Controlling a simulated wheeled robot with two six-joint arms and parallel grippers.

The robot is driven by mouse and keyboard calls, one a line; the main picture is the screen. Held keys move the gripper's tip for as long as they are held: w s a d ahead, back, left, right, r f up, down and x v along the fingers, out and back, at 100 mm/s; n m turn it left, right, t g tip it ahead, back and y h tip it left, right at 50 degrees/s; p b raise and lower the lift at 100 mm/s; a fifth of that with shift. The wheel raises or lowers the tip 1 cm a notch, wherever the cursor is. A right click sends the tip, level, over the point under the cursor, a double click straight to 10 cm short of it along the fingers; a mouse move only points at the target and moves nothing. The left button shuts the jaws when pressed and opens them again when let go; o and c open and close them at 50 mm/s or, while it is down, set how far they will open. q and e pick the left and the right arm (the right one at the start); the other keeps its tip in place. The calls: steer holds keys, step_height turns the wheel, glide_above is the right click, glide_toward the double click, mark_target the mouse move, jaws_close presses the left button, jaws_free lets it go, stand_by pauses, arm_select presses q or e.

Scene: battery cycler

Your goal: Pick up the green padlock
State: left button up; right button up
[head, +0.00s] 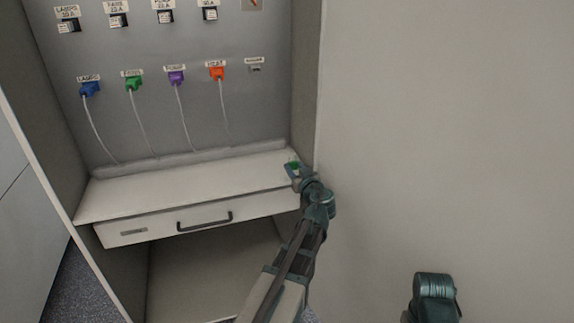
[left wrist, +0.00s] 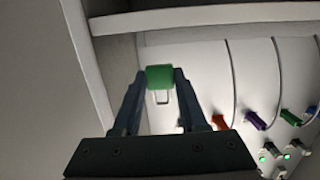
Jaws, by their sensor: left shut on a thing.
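The green padlock (head: 293,164) is at the right end of the white shelf, beside the cabinet's right side wall. My left gripper (head: 294,172) is at it, and its fingers partly hide it in the head view. In the left wrist view the padlock (left wrist: 159,77) shows as a green block with a pale shackle, between the two fingertips of my left gripper (left wrist: 160,84), which is shut on it. I cannot tell whether the padlock touches the shelf. My right gripper is not in view; only part of my right arm shows at the lower right.
The shelf (head: 190,187) is otherwise clear. Below it is a drawer (head: 160,229) with a black handle (head: 204,222). Blue (head: 90,88), green (head: 133,83), purple (head: 177,78) and orange (head: 217,73) plugs with white cables are on the back panel. The cabinet's right wall (head: 306,80) is close to my left gripper.

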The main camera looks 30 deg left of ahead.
arm_select(q)
steer(key=shift+f+v, duration=0.2)
steer(key=shift+v, duration=1.25)
steer(key=shift+f+v, duration=0.15)
steer(key=shift+v, duration=1.3)
steer(key=shift+r, duration=0.1)
step_height(320, 180, up, 13)
steer(key=p, duration=1.3)
steer(key=shift+r+p, duration=0.2)
steer(key=shift+p, duration=0.1)
steer(key=shift+s, duration=0.15)
